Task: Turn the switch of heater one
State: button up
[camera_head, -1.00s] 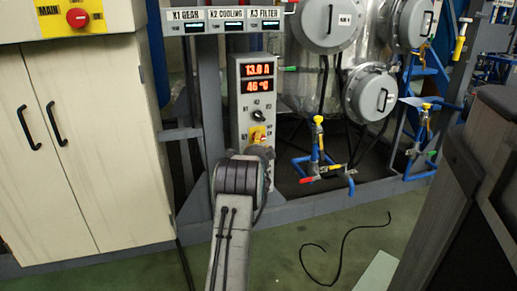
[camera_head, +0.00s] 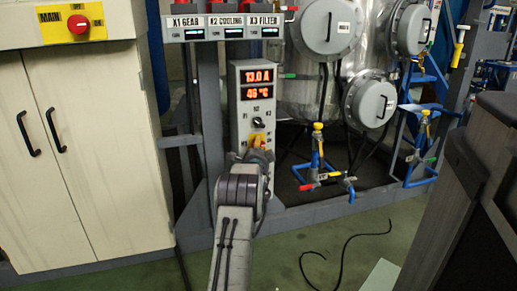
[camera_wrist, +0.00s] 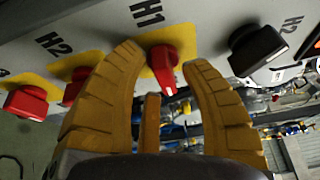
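The heater one switch is the red knob marked H1 (camera_wrist: 163,66) on a yellow patch of the panel. In the wrist view it sits between and just beyond the tips of my gripper (camera_wrist: 165,62). The orange fingers are spread apart on either side of it, and I see no clear contact. A second red knob, marked H2 (camera_wrist: 75,88), is partly behind the left finger. In the head view my gripper (camera_head: 257,143) is at the lower part of the grey control box (camera_head: 238,105); my arm hides the lower knobs there.
A black knob (camera_wrist: 256,48) stands right of H1, and another red knob (camera_wrist: 25,103) is at far left. The box displays (camera_head: 257,84) read 13.0 A and 46 °C. Blue pipework with valves (camera_head: 318,160) stands to the right. A black cable (camera_head: 343,255) lies on the floor.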

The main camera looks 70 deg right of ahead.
grip_shut()
jog(key=shift+n+h, duration=0.6)
jog(key=shift+n, duration=0.8)
jog(key=shift+o, duration=1.1)
grip_release()
jog(key=shift+a, duration=0.1)
jog(key=v, duration=1.1)
jog(key=shift+s+a, duration=0.2)
jog(key=shift+a, duration=0.15)
